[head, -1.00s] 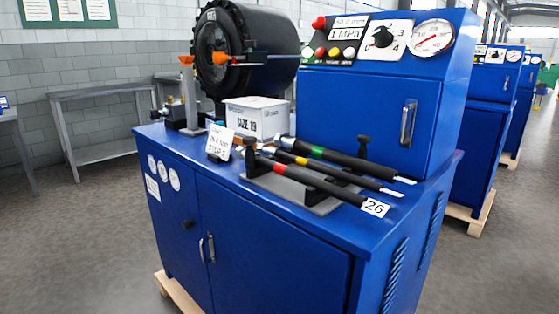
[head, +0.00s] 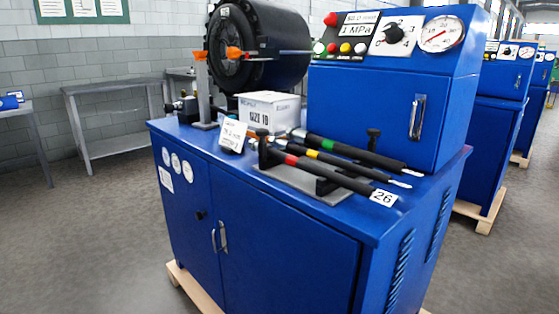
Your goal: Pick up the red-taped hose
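The red-taped hose (head: 329,174) is a black hose with a red band and a white tag reading 26 at its right end. It lies at the front of a grey rack (head: 300,186) on top of the blue crimper cabinet. A yellow-taped hose (head: 345,162) and a green-taped hose (head: 352,153) lie behind it, roughly parallel. Black upright posts of the rack stand beside the hoses. Neither of my grippers shows in the head view.
A white box (head: 268,112) and a small card (head: 232,135) stand left of the hoses. The crimper head (head: 262,45) and control cabinet (head: 375,115) rise behind. A grey table (head: 115,88) stands at the left. Floor in front is clear.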

